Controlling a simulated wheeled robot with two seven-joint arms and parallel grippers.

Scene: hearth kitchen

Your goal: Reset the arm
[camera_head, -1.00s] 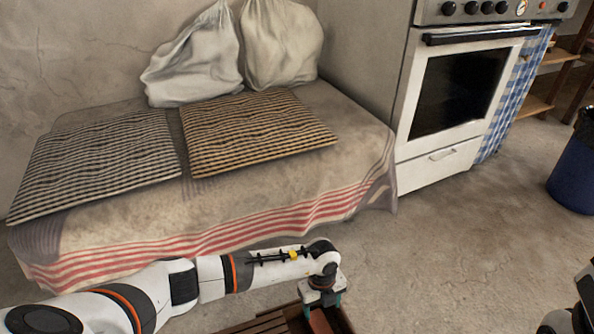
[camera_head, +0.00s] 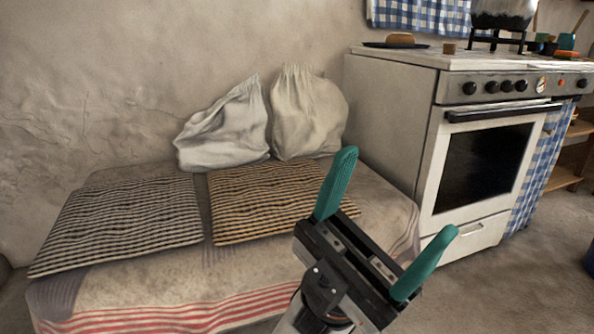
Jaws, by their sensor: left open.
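My left gripper (camera_head: 384,228) is raised in front of the camera at the lower middle of the head view. Its two green fingers are spread wide apart and point up, with nothing between them. It shows in front of the right end of the cloth-covered bench and hides part of it. Most of my left arm is below the picture. My right gripper does not show.
A low bench (camera_head: 150,292) with a striped cloth bears a grey mat (camera_head: 120,222), a tan mat (camera_head: 262,200) and two white sacks (camera_head: 228,128) (camera_head: 308,112). A white stove (camera_head: 432,205) stands at right, with a pot (camera_head: 503,18) on top. Floor shows at right.

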